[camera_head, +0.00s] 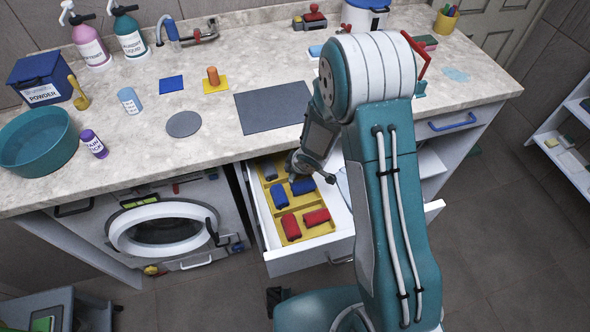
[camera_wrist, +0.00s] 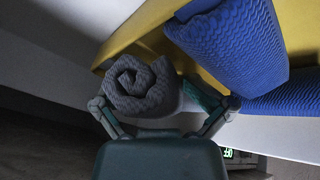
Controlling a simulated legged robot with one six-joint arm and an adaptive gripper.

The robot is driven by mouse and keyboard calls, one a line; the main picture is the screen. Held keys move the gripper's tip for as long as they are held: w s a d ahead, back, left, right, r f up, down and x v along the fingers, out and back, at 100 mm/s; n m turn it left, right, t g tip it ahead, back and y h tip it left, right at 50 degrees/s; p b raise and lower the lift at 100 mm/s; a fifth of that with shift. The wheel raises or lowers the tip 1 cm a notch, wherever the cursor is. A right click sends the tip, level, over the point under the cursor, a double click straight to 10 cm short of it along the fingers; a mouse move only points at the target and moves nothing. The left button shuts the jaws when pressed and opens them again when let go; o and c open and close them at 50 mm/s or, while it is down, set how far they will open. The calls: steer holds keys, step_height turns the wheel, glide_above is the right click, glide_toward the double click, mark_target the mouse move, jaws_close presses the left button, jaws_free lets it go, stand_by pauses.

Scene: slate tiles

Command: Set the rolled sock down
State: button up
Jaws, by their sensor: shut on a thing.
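A grey rolled sock (camera_wrist: 137,86) with a ribbed spiral end is between the two fingers of my gripper (camera_wrist: 163,105) in the wrist view. My gripper (camera_head: 310,172) is low over the open drawer (camera_head: 300,258) in the head view, where I cannot make out the held sock. A yellow divided tray (camera_head: 285,207) in the drawer holds blue rolled socks (camera_head: 279,196) and red rolled socks (camera_head: 291,227). In the wrist view, blue socks (camera_wrist: 228,42) lie to the right of the grey one. Whether the grey sock touches the tray or drawer is unclear.
The counter (camera_head: 225,155) above the drawer carries a dark grey mat (camera_head: 272,107), a grey disc (camera_head: 184,124), a teal basin (camera_head: 38,142) and bottles. A washing machine (camera_head: 165,228) stands left of the drawer. White drawer floor shows right of the yellow tray.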

steer(key=o, duration=0.8)
steer(key=shift+s+f, duration=0.4)
steer(key=shift+s, duration=0.1)
steer(key=shift+c, duration=0.2)
steer(key=shift+w+r+v, duration=0.1)
steer(key=shift+w+v, duration=0.05)
steer(key=shift+v, duration=1.25)
steer(key=shift+w+r+v, duration=0.1)
steer(key=shift+w+v, duration=0.05)
steer(key=shift+v, duration=1.2)
steer(key=shift+w+v, duration=0.15)
steer(key=shift+v, duration=3.1)
steer(key=shift+r, duration=0.15)
steer(key=s+d+r+m+t+h, duration=0.1)
steer(key=d+r+m+t+h, duration=0.15)
steer(key=d+r, duration=0.4)
steer(key=s+d+r+m+t+h, duration=0.1)
steer(key=d+r+m+h, duration=0.25)
steer(key=r, duration=0.65)
steer(key=s+a+r+m+g+y, duration=0.1)
steer(key=s+r+m, duration=0.2)
steer(key=s, duration=0.6)
steer(key=s+a+r+m+g+y, duration=0.1)
steer(key=s+r+m+g+y, duration=0.1)
steer(key=s, duration=0.7)
step_height(320, 180, up, 3)
steer(key=shift+s+a+f+m, duration=0.2)
steer(key=shift+a+m, duration=0.05)
steer(key=shift+m, duration=0.45)
